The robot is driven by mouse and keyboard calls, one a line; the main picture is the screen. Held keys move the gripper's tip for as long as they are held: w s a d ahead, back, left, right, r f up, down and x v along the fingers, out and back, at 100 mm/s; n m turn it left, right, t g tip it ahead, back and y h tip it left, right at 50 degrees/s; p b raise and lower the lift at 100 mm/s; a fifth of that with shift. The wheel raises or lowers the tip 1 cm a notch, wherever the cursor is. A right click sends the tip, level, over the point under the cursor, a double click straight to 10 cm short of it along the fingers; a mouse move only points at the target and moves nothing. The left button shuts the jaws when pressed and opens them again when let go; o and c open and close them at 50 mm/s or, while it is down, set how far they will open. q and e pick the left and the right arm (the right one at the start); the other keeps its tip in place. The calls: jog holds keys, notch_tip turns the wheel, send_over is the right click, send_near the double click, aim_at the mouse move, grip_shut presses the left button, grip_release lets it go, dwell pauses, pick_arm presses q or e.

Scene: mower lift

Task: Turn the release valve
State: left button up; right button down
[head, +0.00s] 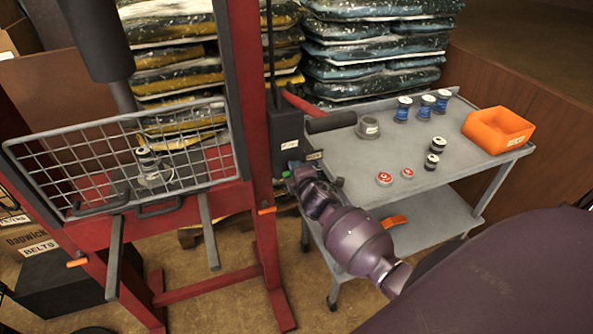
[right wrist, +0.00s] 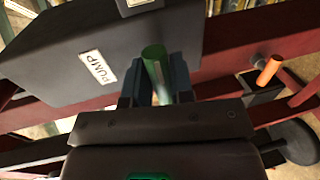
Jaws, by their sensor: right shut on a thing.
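The release valve shows as a green handle (right wrist: 153,66) standing out from the dark pump box (right wrist: 50,75), which carries a PUMP label. In the head view the pump box (head: 287,132) is fixed to the red lift post. My right gripper (right wrist: 156,88) has one finger on each side of the green handle and is shut on it. In the head view this gripper (head: 296,172) is at the lower edge of the pump box, and my wrist hides much of the handle. My left gripper is not in view.
A grey cart (head: 455,165) stands right of the lift, with an orange bin (head: 498,130), several spools and two red-topped cans. Stacked bags (head: 375,45) stand behind. Orange-tipped pegs (right wrist: 268,70) stick out nearby.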

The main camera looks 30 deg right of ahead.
dwell(0.3)
jog(key=c, duration=1)
grip_release()
jog(key=shift+c, duration=0.2)
jog(key=shift+s, duration=0.15)
jog(key=v, duration=1)
jog(key=shift+s+p, duration=0.25)
jog(key=shift+p, duration=0.05)
jog(key=shift+a+r, duration=0.1)
